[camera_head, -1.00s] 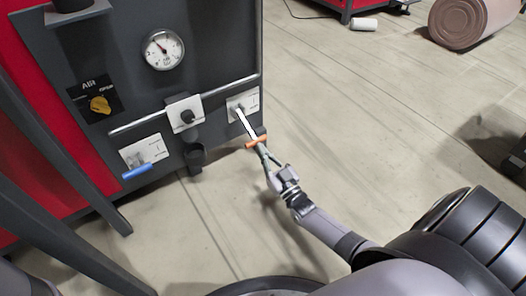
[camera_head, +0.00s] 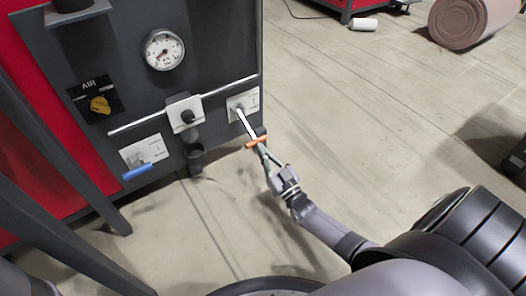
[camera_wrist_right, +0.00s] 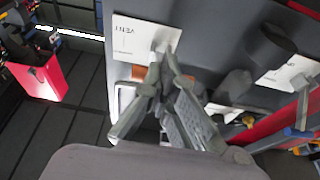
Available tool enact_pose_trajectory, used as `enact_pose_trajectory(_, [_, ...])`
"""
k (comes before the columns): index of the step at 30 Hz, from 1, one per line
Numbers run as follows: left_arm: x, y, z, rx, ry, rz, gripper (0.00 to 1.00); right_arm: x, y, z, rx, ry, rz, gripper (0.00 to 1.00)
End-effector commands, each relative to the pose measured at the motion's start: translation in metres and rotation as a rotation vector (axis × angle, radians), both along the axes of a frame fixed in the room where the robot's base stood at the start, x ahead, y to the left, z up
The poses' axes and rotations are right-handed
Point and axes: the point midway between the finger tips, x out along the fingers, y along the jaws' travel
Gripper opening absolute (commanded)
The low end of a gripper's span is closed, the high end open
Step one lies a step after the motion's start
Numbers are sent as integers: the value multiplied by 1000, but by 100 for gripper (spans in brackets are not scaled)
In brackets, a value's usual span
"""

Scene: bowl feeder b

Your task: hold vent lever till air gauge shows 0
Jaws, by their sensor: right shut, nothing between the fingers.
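The vent lever (camera_head: 256,141) has a metal shaft and an orange grip. It slants down and outward from a white plate (camera_head: 242,104) at the panel's right edge. My right gripper (camera_head: 264,152) is shut and empty, its fingertips at the orange grip. In the right wrist view, the gripper (camera_wrist_right: 163,58) overlaps the lever, and the orange grip (camera_wrist_right: 138,72) shows beside the fingers. I cannot tell how firmly they touch. The plate there (camera_wrist_right: 135,38) reads VENT. The round air gauge (camera_head: 164,50) is on the panel; its needle appears to point left, its exact reading too small. My left gripper is out of view.
A yellow AIR knob (camera_head: 100,104) and a blue-gripped lever (camera_head: 137,172) are on the panel's left. A metal rail (camera_head: 215,93) and a black knob (camera_head: 187,117) lie between the levers. Open floor is right of the panel; a brown roll (camera_head: 468,22) lies farther back.

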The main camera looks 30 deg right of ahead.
Motion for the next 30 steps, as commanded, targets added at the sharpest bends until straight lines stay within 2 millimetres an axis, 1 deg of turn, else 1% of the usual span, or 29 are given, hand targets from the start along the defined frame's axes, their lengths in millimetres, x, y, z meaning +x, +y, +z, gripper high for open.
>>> enact_pose_trajectory(1, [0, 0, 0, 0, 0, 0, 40, 5, -3, 9, 2, -16, -5, 0])
enact_pose_trajectory(8, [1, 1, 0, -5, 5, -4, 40, 4, -3, 8, 2, -16, -5, 0])
enact_pose_trajectory(11, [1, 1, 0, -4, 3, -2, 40, -4, -3, 5, 2, -14, -5, 0])
enact_pose_trajectory(14, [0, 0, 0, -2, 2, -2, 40, -20, -3, -2, 1, -8, -4, 0])
enact_pose_trajectory(21, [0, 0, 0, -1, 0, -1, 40, -72, -4, -21, 1, 0, -2, 0])
enact_pose_trajectory(24, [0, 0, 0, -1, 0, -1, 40, -89, -4, -27, 0, 0, -1, 0])
enact_pose_trajectory(27, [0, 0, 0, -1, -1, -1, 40, -102, -4, -31, 0, 0, -1, 0])
enact_pose_trajectory(30, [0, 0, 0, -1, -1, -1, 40, -111, -4, -34, 1, 0, -1, 0])
